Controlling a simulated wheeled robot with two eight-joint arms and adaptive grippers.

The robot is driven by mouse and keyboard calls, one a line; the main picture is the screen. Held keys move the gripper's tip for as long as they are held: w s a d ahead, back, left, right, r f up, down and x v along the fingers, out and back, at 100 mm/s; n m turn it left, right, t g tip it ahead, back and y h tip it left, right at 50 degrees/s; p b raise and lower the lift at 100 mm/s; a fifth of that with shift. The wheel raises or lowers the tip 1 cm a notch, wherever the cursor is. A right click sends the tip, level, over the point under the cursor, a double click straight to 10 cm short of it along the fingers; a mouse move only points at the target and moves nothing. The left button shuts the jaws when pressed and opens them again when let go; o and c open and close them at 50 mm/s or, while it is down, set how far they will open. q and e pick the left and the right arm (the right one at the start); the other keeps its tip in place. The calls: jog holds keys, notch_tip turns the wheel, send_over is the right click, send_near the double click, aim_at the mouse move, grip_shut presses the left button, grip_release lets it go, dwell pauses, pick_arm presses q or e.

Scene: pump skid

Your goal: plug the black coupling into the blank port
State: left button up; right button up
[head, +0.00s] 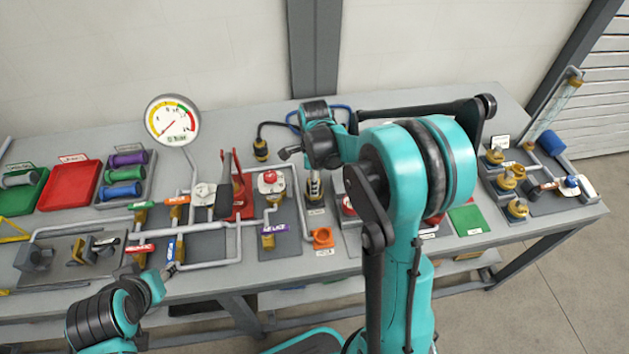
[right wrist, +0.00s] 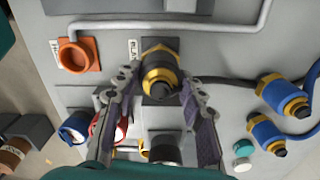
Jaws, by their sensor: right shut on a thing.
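My right gripper (right wrist: 160,85) is shut on the black coupling (right wrist: 160,52), which has a brass ring and a dark tip. In the right wrist view the coupling is between the fingertips, over the dark plate of the blank port (right wrist: 151,99). The coupling hides most of the port, so I cannot tell whether the two touch. In the head view my right gripper (head: 315,186) points down at the middle of the bench, above the port's label. My left gripper (head: 170,270) is low at the bench's front edge; its finger state is unclear.
An orange outlet (right wrist: 80,55) sits beside the port's label. Two blue couplings (right wrist: 276,135) with hoses lie behind the port. A red-topped valve (head: 270,182) stands left of it. A dark coupling on a black cord (head: 261,149) lies further back.

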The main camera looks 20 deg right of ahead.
jog(key=shift+f+b, duration=0.4)
jog(key=shift+f, duration=0.15)
jog(key=o, duration=1.4)
jog(key=shift+c, duration=0.2)
jog(key=shift+r, duration=0.1)
notch_tip(320, 180, up, 12)
jog(key=shift+f, duration=0.1)
jog(key=shift+s, duration=0.1)
